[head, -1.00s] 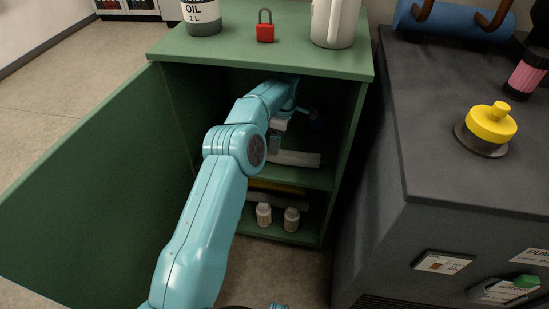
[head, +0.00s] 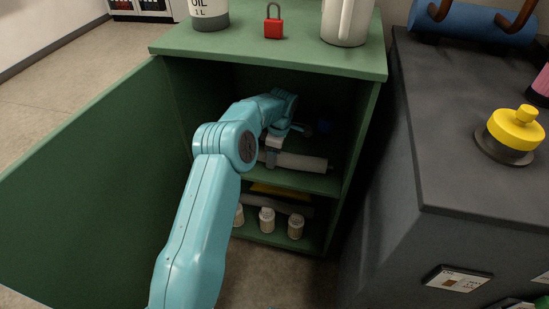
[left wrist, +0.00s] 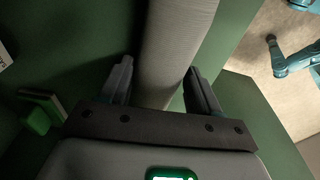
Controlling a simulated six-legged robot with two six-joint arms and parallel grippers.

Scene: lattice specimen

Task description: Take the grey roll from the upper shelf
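The grey roll (head: 303,163) lies on the upper shelf (head: 322,184) of the green cabinet, its right end showing in the head view. My left gripper (head: 268,158) is inside the cabinet at the roll's left part. In the left wrist view, the roll (left wrist: 177,45) runs between the two fingers of my left gripper (left wrist: 158,88). A gap shows between the left finger and the roll; the right finger is close to its edge, and I cannot tell whether it touches. The fingers are open around the roll. My right gripper is not in view.
The cabinet door (head: 95,170) stands open at left. Small white bottles (head: 267,220) stand on the lower shelf below a yellow item (head: 280,191). A red padlock (head: 273,24) and a white jug (head: 346,20) are on top. A dark bench (head: 450,130) stands close at right.

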